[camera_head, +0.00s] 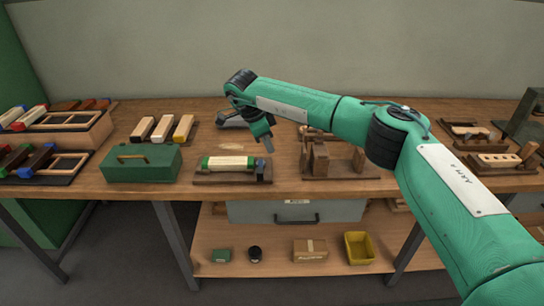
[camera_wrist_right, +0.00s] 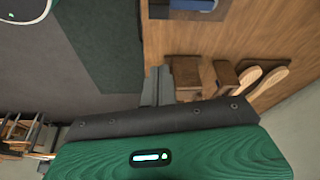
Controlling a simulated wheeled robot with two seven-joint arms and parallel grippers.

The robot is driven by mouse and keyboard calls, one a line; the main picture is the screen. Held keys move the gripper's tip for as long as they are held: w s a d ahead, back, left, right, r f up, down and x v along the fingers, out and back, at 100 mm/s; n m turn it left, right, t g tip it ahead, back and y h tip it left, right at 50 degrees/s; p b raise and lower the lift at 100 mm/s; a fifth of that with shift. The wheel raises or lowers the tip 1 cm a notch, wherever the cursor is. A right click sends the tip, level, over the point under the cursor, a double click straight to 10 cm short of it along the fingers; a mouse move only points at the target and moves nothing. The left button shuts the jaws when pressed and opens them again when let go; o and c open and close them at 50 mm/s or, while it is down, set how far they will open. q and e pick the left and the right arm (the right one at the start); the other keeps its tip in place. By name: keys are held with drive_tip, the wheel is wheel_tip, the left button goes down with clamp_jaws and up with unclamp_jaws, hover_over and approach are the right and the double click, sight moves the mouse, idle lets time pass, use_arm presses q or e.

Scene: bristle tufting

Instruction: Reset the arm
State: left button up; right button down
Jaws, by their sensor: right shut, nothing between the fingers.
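My right arm comes in from the right in the head view, green with black joints, and reaches over the workbench (camera_head: 285,193). My right gripper (camera_head: 268,146) points down above the bench, close to the right end of a wooden fixture (camera_head: 215,180) that holds a green and cream brush block (camera_head: 228,162). Its fingers are shut with nothing between them. In the right wrist view the closed grey fingers (camera_wrist_right: 158,85) show beside the bench edge, with the dark floor to the left. My left gripper is not in view.
A green metal box (camera_head: 140,163) stands left of the fixture. A wooden stand with upright blocks (camera_head: 340,163) is to the right. Racks of brush blocks (camera_head: 55,130) fill the left end. A drawer (camera_head: 296,211) and a yellow bin (camera_head: 359,248) are below.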

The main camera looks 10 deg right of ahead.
drive_tip(key=shift+a+r, duration=0.15)
drive_tip(key=shift+r, duration=0.1)
